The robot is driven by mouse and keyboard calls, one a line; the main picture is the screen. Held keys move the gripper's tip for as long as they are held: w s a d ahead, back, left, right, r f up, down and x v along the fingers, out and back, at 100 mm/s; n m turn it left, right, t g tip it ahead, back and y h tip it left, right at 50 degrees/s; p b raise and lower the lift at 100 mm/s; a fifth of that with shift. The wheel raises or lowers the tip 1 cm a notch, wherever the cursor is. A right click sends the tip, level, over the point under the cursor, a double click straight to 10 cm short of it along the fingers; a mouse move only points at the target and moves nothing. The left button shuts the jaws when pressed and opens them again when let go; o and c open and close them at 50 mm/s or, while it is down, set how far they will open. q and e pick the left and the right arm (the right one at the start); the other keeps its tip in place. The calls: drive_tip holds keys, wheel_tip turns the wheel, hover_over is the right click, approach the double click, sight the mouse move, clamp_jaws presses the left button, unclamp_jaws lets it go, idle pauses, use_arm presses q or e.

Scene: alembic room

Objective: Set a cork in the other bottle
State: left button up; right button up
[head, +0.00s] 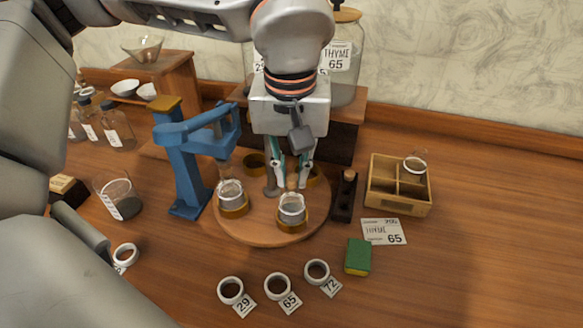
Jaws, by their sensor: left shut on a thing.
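My left gripper (291,178) points down over the round wooden turntable. It is shut on a small brownish thing, probably a cork (292,183), mostly hidden by the fingers. A clear bottle with amber contents (291,212) stands upright just below the fingertips; whether the held thing touches its mouth I cannot tell. A dark rack (343,200) right of the turntable (262,232) holds a cork (349,175). My right gripper is not in view.
A divided wooden box (400,208) stands right of the rack, near a THYME 65 card (384,231) and a green sponge (358,257). Tagged white rings (277,286) lie in front. A glass beaker (120,203) stands left. The table's right side is clear.

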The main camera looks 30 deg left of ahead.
sight(292, 176)
use_arm(q)
drive_tip(key=o, duration=1.1)
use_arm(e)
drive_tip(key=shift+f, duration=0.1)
use_arm(q)
drive_tip(key=shift+r+p, duration=1.15)
drive_tip(key=shift+r, duration=0.4)
drive_tip(key=shift+r+p, duration=1.65)
drive_tip(key=shift+r, duration=0.25)
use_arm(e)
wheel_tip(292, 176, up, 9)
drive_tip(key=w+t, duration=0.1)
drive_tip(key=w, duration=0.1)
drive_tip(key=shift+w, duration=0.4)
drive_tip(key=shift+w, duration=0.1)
